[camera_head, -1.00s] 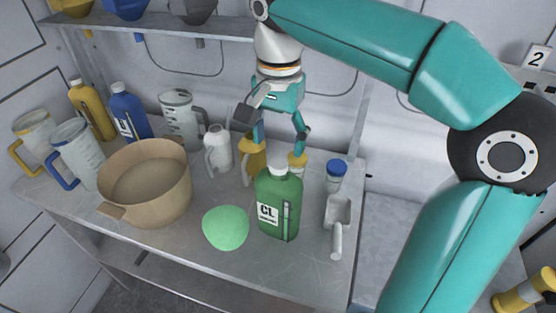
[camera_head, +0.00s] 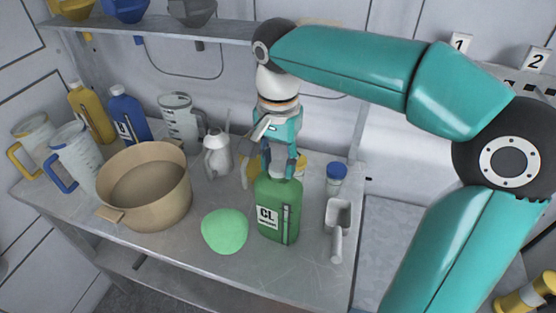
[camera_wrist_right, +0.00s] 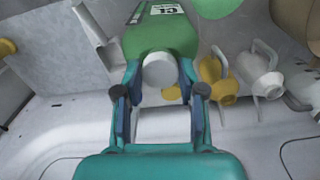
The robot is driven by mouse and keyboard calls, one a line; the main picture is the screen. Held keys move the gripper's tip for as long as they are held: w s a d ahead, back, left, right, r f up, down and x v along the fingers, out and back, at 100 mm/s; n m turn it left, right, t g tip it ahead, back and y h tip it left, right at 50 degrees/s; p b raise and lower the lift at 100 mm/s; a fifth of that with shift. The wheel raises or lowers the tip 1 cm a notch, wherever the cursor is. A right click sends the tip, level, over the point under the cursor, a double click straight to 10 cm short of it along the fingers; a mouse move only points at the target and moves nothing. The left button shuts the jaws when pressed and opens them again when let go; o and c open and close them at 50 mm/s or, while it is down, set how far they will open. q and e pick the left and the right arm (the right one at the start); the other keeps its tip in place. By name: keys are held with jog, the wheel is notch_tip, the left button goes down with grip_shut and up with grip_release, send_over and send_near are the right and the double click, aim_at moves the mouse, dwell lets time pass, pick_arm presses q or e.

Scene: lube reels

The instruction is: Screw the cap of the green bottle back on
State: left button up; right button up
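The green bottle (camera_head: 278,215) with a CL label stands upright near the front of the metal bench. Its white cap (camera_wrist_right: 160,70) sits at the bottle's top in the right wrist view; whether it is threaded on cannot be seen. My right gripper (camera_head: 280,170) is directly over the bottle's top, its fingers pointing down. In the right wrist view the open fingers (camera_wrist_right: 160,75) stand on either side of the cap, with small gaps visible. In the head view the fingers mostly hide the cap. My left gripper is not in view.
A green bowl-like piece (camera_head: 225,231) lies just left of the bottle. A tan pot (camera_head: 120,213) stands further left. A white scoop (camera_head: 338,215) and a blue-lidded jar (camera_head: 336,176) are to the right. Yellow oilers and a white oiler (camera_head: 216,158) stand behind the bottle.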

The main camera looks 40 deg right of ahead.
jog(key=c, duration=0.3)
jog(key=m, duration=0.3)
jog(key=shift+m, duration=0.4)
jog(key=shift+c, duration=0.2)
jog(key=shift+m, duration=0.7)
jog(key=shift+m+p, duration=0.35)
jog(key=shift+m, duration=0.65)
jog(key=m, duration=0.3)
jog(key=shift+m, duration=0.8)
jog(key=m, duration=0.3)
jog(key=shift+f+m, duration=0.1)
jog(key=shift+m, duration=0.3)
